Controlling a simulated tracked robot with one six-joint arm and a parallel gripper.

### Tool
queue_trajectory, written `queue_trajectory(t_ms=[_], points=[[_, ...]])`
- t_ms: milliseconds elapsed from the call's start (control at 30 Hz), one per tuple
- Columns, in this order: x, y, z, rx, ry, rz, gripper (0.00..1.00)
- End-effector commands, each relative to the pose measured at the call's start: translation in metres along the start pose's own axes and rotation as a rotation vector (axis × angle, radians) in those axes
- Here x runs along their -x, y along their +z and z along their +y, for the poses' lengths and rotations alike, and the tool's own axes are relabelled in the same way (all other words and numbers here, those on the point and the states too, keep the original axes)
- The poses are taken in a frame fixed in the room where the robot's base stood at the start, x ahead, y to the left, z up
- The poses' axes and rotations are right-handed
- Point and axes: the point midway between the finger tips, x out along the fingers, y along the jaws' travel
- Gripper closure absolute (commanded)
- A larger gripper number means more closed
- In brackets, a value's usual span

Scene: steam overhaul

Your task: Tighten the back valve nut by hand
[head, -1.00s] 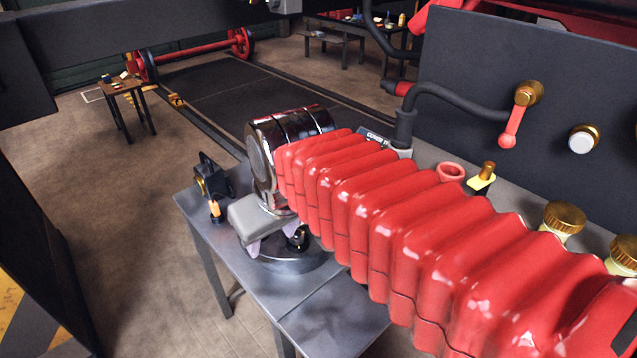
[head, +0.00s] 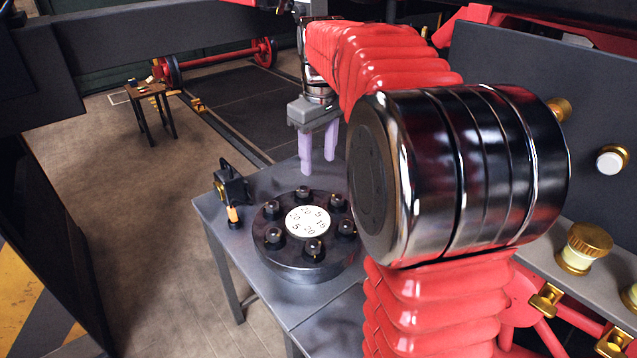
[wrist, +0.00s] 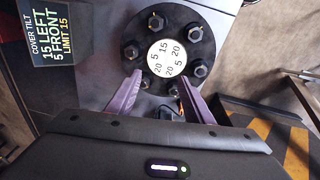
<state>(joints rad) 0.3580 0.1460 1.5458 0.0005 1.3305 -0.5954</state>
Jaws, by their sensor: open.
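A round dark valve cover (head: 290,262) sits on the grey bench with a ring of several dark nuts around a white numbered dial (head: 307,221). One nut (head: 304,193) is at its far side in the head view. I cannot tell for certain which one is the back nut. My gripper (head: 318,165) points down with its two purple fingers apart and empty, above the cover's far right edge.
A sign (wrist: 50,38) beside the cover reads cover tilt 15 left, 5 front, limit 15. A small black device (head: 232,184) with an orange-handled item (head: 233,215) stands at the bench's left edge. Brass knobs (head: 590,238) line the right side.

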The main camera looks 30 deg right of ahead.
Motion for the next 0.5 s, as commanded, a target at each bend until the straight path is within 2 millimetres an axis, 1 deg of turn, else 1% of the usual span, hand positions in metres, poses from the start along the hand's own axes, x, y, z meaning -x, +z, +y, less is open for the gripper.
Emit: queue_trajectory(t_ms=[33, 100, 300, 400, 500], points=[[-0.006, -0.004, 0.013, 0.006, -0.008, -0.014, 0.53], [-0.013, -0.009, 0.03, 0.019, -0.019, -0.033, 0.53], [-0.034, -0.016, 0.073, 0.055, -0.051, -0.076, 0.53], [-0.042, -0.018, 0.086, 0.068, -0.063, -0.089, 0.53], [-0.045, -0.018, 0.093, 0.075, -0.069, -0.095, 0.53]])
